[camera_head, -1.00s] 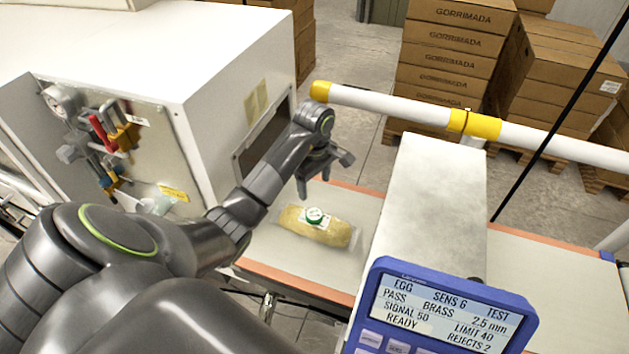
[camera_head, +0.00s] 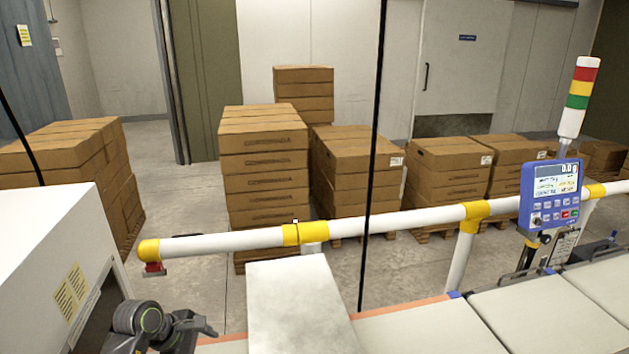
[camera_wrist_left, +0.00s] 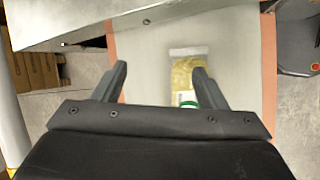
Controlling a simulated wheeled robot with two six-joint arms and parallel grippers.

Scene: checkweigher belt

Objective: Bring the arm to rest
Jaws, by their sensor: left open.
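My left gripper (camera_head: 195,328) is at the bottom left of the head view, beside the opening of the white machine housing and above the belt. In the left wrist view its two fingers (camera_wrist_left: 160,68) are spread apart with nothing held between them. A yellowish pack (camera_wrist_left: 183,72) lies on the pale belt below, close to the right finger, which hides part of it. The pack is out of the head view. My right gripper is not in view.
A white machine housing (camera_head: 45,250) stands at left and a pale metal cover (camera_head: 298,300) over the belt. A white rail (camera_head: 385,222) with yellow bands runs behind. A blue display unit (camera_head: 551,192) and light tower (camera_head: 577,100) stand at right. Stacked cartons (camera_head: 262,165) fill the back.

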